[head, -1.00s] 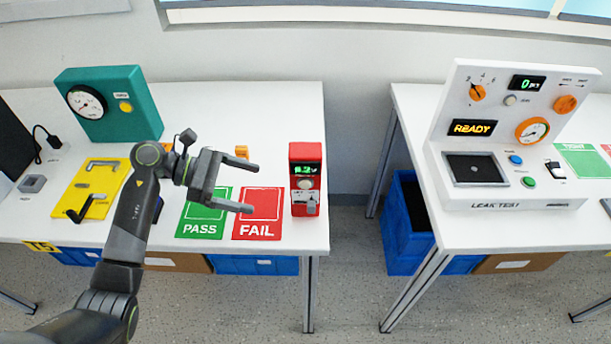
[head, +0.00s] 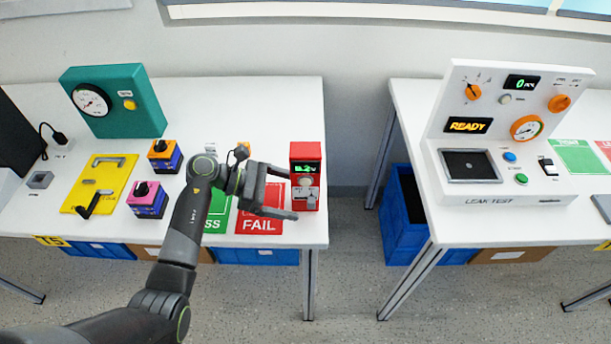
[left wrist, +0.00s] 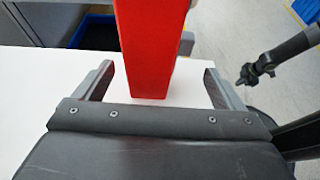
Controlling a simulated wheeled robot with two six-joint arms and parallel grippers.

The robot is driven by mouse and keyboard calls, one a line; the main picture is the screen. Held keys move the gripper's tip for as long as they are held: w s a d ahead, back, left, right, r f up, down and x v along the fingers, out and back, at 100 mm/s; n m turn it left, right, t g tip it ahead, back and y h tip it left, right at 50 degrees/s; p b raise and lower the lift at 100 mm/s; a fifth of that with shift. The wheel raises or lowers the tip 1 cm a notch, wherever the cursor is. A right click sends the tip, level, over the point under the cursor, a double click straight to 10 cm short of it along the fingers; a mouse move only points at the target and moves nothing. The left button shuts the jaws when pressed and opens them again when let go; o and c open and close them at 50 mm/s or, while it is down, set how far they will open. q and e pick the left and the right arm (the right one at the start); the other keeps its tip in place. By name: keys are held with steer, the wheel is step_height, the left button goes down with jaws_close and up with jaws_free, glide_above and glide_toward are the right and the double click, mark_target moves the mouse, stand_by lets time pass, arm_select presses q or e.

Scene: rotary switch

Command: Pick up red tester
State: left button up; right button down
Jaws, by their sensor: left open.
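The red tester (head: 305,167) stands upright at the right end of the left table, with a green lit display and a knob on its front. In the left wrist view the red tester (left wrist: 153,45) rises between the two fingers, with white table showing around its foot. My left gripper (head: 288,193) is open at the tester's left side; its fingertips reach the tester's lower part. In the left wrist view the left gripper (left wrist: 158,80) has a finger on either side of the tester, with gaps left. Whether the fingers touch it cannot be told.
The red FAIL card (head: 258,223) and green PASS card (head: 218,213) lie under and beside my left arm. Two small knob boxes, orange-topped (head: 164,156) and pink (head: 147,199), stand further left. The floor gap beyond the tester leads to the right table with the leak test unit (head: 500,130).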

mark_target(305, 181)
arm_select(q)
steer(key=shift+c, duration=0.3)
steer(key=c, duration=1.7)
steer(key=shift+r, duration=0.15)
step_height(305, 181, up, 10)
steer(key=b, duration=0.1)
steer(key=shift+b, duration=0.3)
steer(key=shift+w+a+b, duration=0.1)
steer(key=shift+w+b, duration=0.45)
steer(key=shift+b, duration=0.25)
steer(key=shift+f, duration=0.2)
